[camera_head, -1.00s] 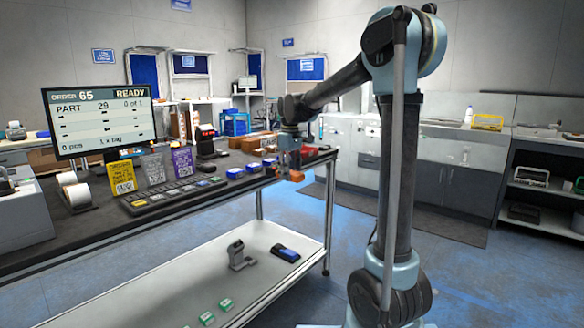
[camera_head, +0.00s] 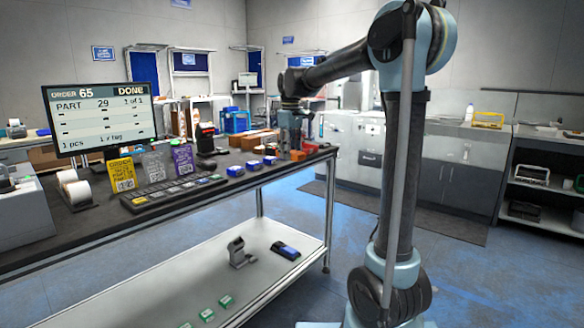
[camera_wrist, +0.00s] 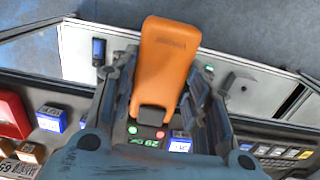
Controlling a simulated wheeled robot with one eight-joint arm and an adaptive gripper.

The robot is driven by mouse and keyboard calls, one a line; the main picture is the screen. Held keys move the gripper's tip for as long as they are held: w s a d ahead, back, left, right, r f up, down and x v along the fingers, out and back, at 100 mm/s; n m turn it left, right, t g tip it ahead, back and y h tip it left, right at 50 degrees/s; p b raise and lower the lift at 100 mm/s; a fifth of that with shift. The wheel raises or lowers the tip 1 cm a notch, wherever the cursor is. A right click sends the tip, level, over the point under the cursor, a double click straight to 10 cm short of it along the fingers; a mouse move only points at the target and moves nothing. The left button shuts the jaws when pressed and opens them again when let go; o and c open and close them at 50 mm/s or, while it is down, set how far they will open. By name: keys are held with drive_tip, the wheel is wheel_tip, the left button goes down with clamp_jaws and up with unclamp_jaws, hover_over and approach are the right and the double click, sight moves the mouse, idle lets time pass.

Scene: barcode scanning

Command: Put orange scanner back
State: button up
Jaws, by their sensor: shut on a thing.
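The orange scanner (camera_wrist: 166,62) is between the fingers of my gripper (camera_wrist: 160,80) in the wrist view. The gripper is shut on it, and its broad orange end points to the top of that view. In the head view my gripper (camera_head: 292,130) is over the right end of the black tabletop (camera_head: 190,210); the scanner is hard to make out there. Below the scanner in the wrist view are a green-lit label reading 29 and a blue-and-white box (camera_wrist: 180,144).
The monitor (camera_head: 98,118) reads DONE, 1 of 1. Several blue boxes (camera_head: 235,171), label cards (camera_head: 122,174) and a black-and-red device (camera_head: 205,140) stand on the table. A grey stand (camera_head: 237,252) and dark-blue device (camera_head: 285,251) are on the white lower shelf (camera_head: 190,280).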

drive_tip(key=shift+r, duration=1.65)
